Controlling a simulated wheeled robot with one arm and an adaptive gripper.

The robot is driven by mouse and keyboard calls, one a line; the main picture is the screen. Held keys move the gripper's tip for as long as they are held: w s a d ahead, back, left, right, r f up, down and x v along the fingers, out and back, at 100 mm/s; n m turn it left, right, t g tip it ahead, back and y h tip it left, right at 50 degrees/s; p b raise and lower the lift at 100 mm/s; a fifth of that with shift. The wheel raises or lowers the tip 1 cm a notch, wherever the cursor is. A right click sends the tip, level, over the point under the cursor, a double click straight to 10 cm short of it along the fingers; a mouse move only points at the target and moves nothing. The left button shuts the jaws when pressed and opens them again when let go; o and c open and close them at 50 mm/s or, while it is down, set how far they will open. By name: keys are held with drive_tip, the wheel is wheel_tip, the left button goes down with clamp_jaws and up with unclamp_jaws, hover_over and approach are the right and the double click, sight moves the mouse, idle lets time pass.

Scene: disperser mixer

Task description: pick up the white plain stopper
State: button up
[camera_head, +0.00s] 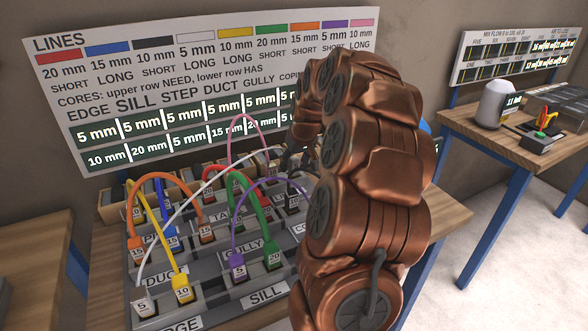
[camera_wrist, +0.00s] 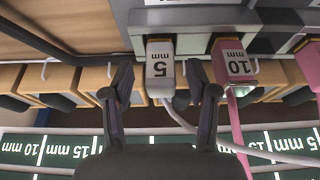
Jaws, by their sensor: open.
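A white stopper (camera_wrist: 160,65) marked 5 mm sits in a socket of the grey block in the wrist view, with a white cord at its lower end. My gripper (camera_wrist: 160,85) is open, with one dark finger on each side of this stopper and gaps showing between. In the head view my gripper (camera_head: 292,160) is at the back of the board, largely hidden by my arm. Another white stopper (camera_head: 145,302) stands at the board's front left, with a white cord running back towards my gripper. I cannot tell which counts as plain.
A pink stopper (camera_wrist: 234,62) marked 10 mm is close beside the right finger. Coloured cords arch over the board, including orange (camera_head: 150,185), green (camera_head: 240,185) and purple (camera_head: 262,190). A row of wooden bins (camera_wrist: 75,80) lies near the fingers.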

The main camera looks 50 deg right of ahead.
drive_tip(key=shift+w+f, duration=0.25)
drive_tip(key=shift+f, duration=0.4)
clamp_jaws()
